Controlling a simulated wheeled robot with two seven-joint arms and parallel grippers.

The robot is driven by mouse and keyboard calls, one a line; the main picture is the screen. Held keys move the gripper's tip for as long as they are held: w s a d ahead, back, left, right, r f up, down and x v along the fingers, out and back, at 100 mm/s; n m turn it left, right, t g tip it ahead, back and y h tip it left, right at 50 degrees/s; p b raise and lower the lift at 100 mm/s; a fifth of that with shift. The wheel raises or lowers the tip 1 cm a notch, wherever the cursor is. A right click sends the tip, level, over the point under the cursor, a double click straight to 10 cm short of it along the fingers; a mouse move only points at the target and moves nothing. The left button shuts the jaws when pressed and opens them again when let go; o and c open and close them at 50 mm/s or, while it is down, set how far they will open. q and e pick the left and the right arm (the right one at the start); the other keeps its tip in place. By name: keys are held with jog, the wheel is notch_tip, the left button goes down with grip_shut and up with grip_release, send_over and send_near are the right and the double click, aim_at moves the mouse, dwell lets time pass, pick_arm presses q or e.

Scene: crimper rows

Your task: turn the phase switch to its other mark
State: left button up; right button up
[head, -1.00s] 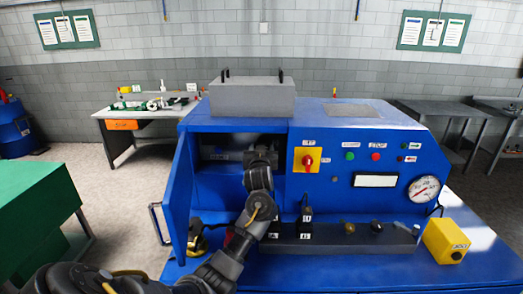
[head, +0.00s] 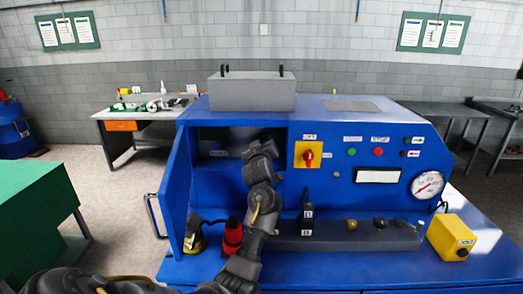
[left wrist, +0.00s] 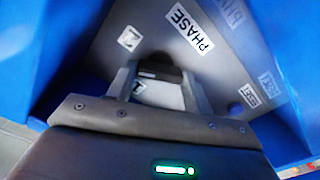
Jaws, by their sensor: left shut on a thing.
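The phase switch (left wrist: 160,72) is a dark knob on a grey panel, under a PHASE label (left wrist: 189,31) in the left wrist view. My left gripper (left wrist: 160,84) is shut on the switch, a finger on each side; which mark the switch points to I cannot tell. In the head view my left arm reaches into the open bay (head: 215,140) of the blue machine, and its fingertips are hidden. My right gripper is not in view.
The bay's open blue door (head: 176,205) stands left of my arm. A red bottle-like thing (head: 232,236) stands below it. The yellow selector with a red knob (head: 308,154) is just right of the bay. A yellow box (head: 452,238) sits at the right.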

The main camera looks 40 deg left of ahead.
pick_arm(q)
jog(key=n+b, duration=0.1)
jog(key=n, duration=0.1)
jog(key=n+b, duration=0.4)
jog(key=shift+f+n, duration=0.25)
jog(key=shift+n, duration=0.05)
jog(key=n+b, duration=0.3)
jog(key=shift+r+n+b, duration=0.2)
jog(key=shift+n+b, duration=0.8)
jog(key=shift+n, duration=0.3)
jog(key=o, duration=1)
